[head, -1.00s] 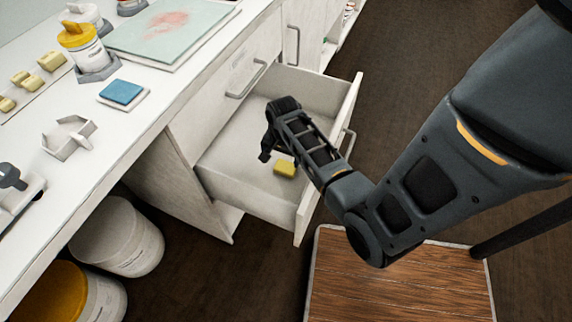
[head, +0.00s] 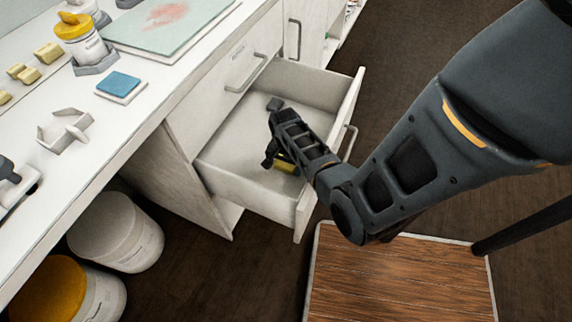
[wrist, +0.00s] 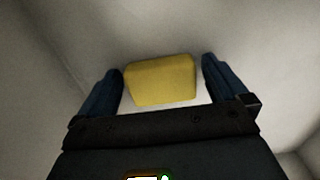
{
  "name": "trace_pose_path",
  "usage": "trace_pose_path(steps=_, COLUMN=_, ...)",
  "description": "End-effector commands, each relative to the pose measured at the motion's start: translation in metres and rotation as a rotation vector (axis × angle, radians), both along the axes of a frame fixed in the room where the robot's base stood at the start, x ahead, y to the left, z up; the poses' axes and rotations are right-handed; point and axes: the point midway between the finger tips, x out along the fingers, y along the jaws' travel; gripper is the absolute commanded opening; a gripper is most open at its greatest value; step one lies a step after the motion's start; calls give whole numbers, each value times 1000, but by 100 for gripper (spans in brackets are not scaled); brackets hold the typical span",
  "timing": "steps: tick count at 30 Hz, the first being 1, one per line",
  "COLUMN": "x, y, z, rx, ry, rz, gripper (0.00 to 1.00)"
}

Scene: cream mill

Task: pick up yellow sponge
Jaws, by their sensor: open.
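The yellow sponge (head: 285,167) lies on the floor of the open drawer (head: 240,183), partly hidden by my gripper in the head view. In the wrist view the sponge (wrist: 160,80) sits between my two dark fingers, with a small gap to each one. My gripper (wrist: 162,88) is open and holds nothing. In the head view my gripper (head: 270,163) reaches down into the drawer beside the sponge.
The drawer's walls stand close around my gripper, with its front panel (head: 308,205) toward the right. A white counter (head: 150,112) with a blue sponge (head: 119,83) and jars lies to the left. Tubs (head: 117,235) stand below it.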

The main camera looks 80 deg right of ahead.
Motion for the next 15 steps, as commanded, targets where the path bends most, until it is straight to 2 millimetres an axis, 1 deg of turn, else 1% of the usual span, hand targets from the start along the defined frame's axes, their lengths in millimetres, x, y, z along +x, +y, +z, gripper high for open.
trace_pose_path(steps=3, x=0, y=0, z=0, rx=0, ry=0, rz=0, gripper=100)
trace_pose_path(steps=15, x=0, y=0, z=0, rx=0, ry=0, rz=0, gripper=62)
